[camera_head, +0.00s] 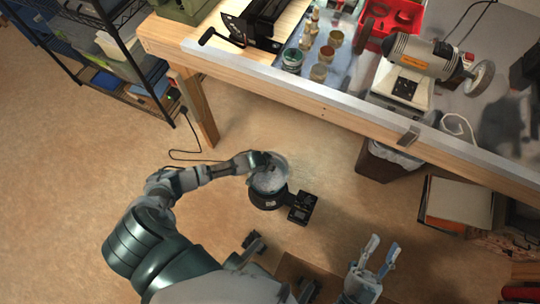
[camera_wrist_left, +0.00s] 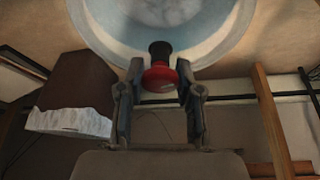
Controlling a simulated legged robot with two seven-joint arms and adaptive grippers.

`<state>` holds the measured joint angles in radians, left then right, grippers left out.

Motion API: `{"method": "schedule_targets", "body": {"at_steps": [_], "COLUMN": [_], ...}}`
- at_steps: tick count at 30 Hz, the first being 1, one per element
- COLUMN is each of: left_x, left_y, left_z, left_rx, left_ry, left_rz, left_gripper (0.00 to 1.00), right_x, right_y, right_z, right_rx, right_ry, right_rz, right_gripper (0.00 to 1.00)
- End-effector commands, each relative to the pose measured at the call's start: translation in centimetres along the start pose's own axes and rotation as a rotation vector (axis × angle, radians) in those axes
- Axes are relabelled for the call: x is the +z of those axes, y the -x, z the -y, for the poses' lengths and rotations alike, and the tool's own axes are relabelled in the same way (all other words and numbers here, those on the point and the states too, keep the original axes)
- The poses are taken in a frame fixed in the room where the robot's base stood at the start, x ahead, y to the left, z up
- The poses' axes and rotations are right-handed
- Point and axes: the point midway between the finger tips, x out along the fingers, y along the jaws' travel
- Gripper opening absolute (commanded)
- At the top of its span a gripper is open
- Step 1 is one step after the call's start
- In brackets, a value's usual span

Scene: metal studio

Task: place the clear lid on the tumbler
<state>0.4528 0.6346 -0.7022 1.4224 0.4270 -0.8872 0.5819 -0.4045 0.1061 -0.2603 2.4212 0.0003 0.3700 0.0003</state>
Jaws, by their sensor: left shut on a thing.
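The clear lid (camera_wrist_left: 220,30) fills the top of the left wrist view, pale with a bluish rim. Its red and black knob (camera_wrist_left: 160,76) sits between the fingers of my left gripper (camera_wrist_left: 158,88), which is shut on it. In the head view a clear round shape, which looks like the lid (camera_head: 270,178), is at the end of my left arm, above the floor beyond the bench's front edge. The left fingers cannot be made out there. My right gripper (camera_head: 374,256) is open and empty at the lower right.
A wood-framed workbench (camera_head: 300,92) crosses the top right. It carries small jars (camera_head: 292,58), a red tray (camera_head: 400,18) and a bench grinder (camera_head: 415,55). A bin with a white liner (camera_head: 392,158) stands below. A wire shelf (camera_head: 110,45) is at left.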

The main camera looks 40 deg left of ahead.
Motion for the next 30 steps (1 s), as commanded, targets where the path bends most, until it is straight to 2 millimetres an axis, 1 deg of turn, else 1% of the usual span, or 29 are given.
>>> {"method": "schedule_targets", "body": {"at_steps": [1, 3, 6, 10, 15, 16, 17, 18, 19, 27, 30], "left_x": [1.1, 1.5, 1.7, 1.7, 1.6, 1.6, 1.6, 1.6, 1.6, 1.6, 1.6], "left_y": [-1.2, -2.1, -2.8, -3.0, -2.9, -2.9, -2.9, -2.9, -2.9, -2.9, -2.6], "left_z": [-0.1, -0.1, -0.1, -0.1, -0.1, -0.1, -0.1, -0.1, -0.1, -0.1, -0.1], "left_rx": [0.001, 0.002, 0.001, 0.001, 0.001, 0.001, 0.001, 0.001, 0.001, 0.001, 0.001], "left_ry": [-0.002, -0.002, -0.001, -0.001, -0.001, -0.001, -0.001, -0.001, -0.001, -0.001, -0.001], "left_rz": [0.013, 0.013, 0.01, 0.007, 0.005, 0.006, 0.006, 0.006, 0.006, 0.006, 0.005], "left_gripper": [0.0, 0.0, 0.0, 0.0, 0.0, 0.37, 0.44, 0.54, 0.6, 0.6, 0.6], "right_x": [-0.1, -1.2, -2.6, -3.6, -3.8, -3.8, -3.8, -3.7, -3.7, -3.6, -3.6], "right_y": [0.4, 0.8, 1.3, 1.6, 1.5, 1.5, 1.5, 1.5, 1.5, 1.4, 1.2], "right_z": [0.1, 0.2, 0.3, 0.3, 0.3, 0.3, 0.3, 0.3, 0.3, 0.3, 0.3], "right_rx": [0.0, -0.001, -0.001, -0.002, -0.002, -0.002, -0.002, -0.002, -0.002, -0.002, -0.003], "right_ry": [-0.006, -0.012, -0.019, -0.022, -0.022, -0.022, -0.022, -0.022, -0.022, -0.022, -0.021], "right_rz": [-0.049, -0.131, -0.227, -0.286, -0.29, -0.29, -0.29, -0.289, -0.289, -0.287, -0.279], "right_gripper": [0.4, 0.4, 0.4, 0.4, 0.4, 0.4, 0.4, 0.4, 0.4, 0.4, 0.4]}}
